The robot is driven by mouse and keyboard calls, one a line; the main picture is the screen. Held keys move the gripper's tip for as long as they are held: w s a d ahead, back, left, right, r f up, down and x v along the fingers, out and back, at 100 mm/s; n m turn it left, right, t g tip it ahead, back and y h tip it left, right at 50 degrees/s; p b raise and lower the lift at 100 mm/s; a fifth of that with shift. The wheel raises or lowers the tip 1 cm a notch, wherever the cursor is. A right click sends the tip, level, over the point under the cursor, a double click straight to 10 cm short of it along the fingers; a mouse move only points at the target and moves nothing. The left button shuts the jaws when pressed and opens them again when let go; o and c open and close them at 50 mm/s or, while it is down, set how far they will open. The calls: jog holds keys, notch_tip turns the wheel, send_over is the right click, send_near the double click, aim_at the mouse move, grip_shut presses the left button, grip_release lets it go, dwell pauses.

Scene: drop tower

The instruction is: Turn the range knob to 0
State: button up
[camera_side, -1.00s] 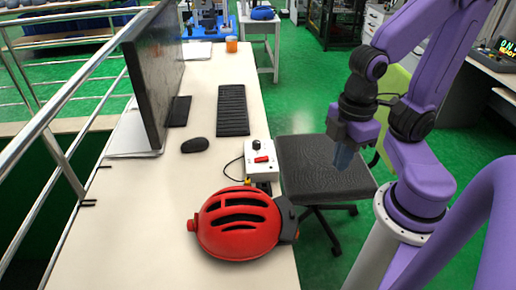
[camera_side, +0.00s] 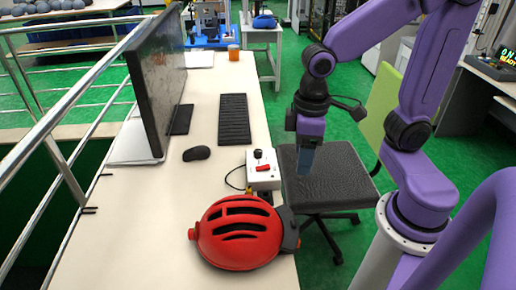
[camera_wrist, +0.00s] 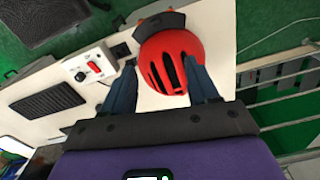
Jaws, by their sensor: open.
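A small white control box (camera_side: 263,177) stands near the right edge of the desk. It has a black knob (camera_side: 258,154) on top and a red switch (camera_side: 263,168) beside it. In the wrist view the box (camera_wrist: 90,65) is at the upper left, with the black knob (camera_wrist: 80,76) and the red switch (camera_wrist: 93,67). The knob's setting is too small to read. My gripper (camera_side: 304,172) hangs right of the box, over the chair seat, apart from it. In the wrist view my gripper (camera_wrist: 165,85) is open and empty, with its fingers in front of the red helmet.
A red helmet (camera_side: 238,232) lies on the desk in front of the box. A keyboard (camera_side: 234,119), a mouse (camera_side: 197,153) and a monitor (camera_side: 158,80) are further back and left. A chair (camera_side: 325,175) stands beside the desk.

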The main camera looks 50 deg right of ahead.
jog(key=w+m, duration=0.5)
jog(key=w, duration=0.4)
jog(key=m, duration=1.5)
send_over(258, 151)
notch_tip(258, 151, down, 7)
notch_tip(258, 151, down, 17)
jog(key=shift+r, duration=0.2)
jog(key=c, duration=1)
